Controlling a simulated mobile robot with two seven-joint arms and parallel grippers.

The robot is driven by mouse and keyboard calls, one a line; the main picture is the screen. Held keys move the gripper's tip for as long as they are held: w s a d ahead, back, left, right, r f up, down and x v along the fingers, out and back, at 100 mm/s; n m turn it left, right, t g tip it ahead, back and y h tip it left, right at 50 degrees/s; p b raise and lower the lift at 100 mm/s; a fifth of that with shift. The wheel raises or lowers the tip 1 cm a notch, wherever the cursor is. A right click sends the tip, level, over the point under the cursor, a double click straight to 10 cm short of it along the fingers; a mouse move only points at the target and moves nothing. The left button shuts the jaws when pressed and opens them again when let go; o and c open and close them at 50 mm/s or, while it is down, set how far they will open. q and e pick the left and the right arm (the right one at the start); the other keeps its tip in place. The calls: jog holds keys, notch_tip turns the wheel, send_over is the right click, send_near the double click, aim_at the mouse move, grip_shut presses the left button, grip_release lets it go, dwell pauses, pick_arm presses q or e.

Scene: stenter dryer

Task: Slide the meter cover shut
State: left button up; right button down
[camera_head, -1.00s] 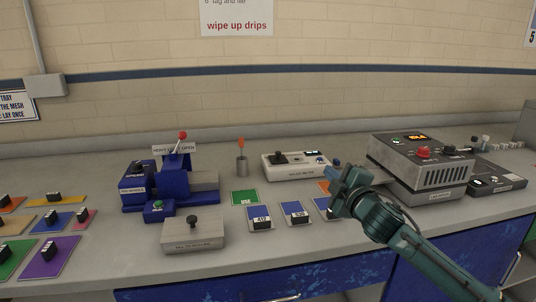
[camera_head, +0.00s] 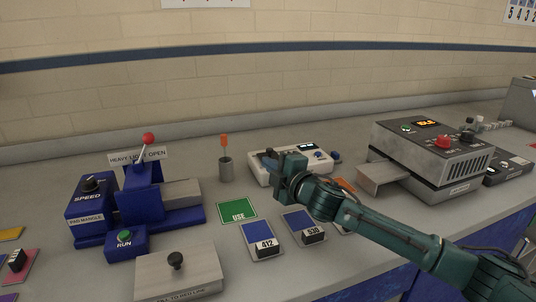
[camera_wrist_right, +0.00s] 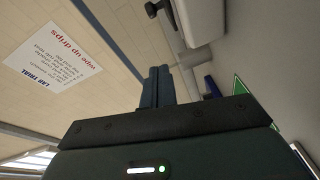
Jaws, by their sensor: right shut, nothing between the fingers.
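The white meter (camera_head: 262,178) stands on the bench right of centre in the head view. Its small display (camera_head: 306,147) and blue knobs (camera_head: 319,155) show at its right part. My right gripper (camera_head: 270,159) is at the left front of the meter, fingers shut and empty. It hides much of the meter's top left, where the cover's black knob showed earlier; how far the cover is open, and whether I touch it, I cannot tell. In the right wrist view the shut fingers (camera_wrist_right: 155,87) point away, with a dark knob (camera_wrist_right: 152,9) beyond. My left gripper is not in view.
A cup with an orange-handled tool (camera_head: 226,168) stands left of the meter. A grey instrument (camera_head: 430,150) stands to its right. A green card (camera_head: 237,211) and blue cards (camera_head: 262,236) lie in front. A blue machine with a red-knobbed lever (camera_head: 140,190) is at left.

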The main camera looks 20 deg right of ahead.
aim_at(270, 154)
jog(key=x, duration=0.5)
jog(key=shift+w+a, duration=0.1)
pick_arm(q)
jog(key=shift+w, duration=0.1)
pick_arm(e)
jog(key=shift+w+d+f, duration=0.25)
jog(key=shift+w+d, duration=0.25)
jog(key=shift+d, duration=0.4)
jog(key=shift+w+d+f, duration=0.2)
jog(key=shift+w+d, duration=0.35)
jog(key=shift+d, duration=0.3)
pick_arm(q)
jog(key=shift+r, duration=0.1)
pick_arm(e)
jog(key=shift+d, duration=0.1)
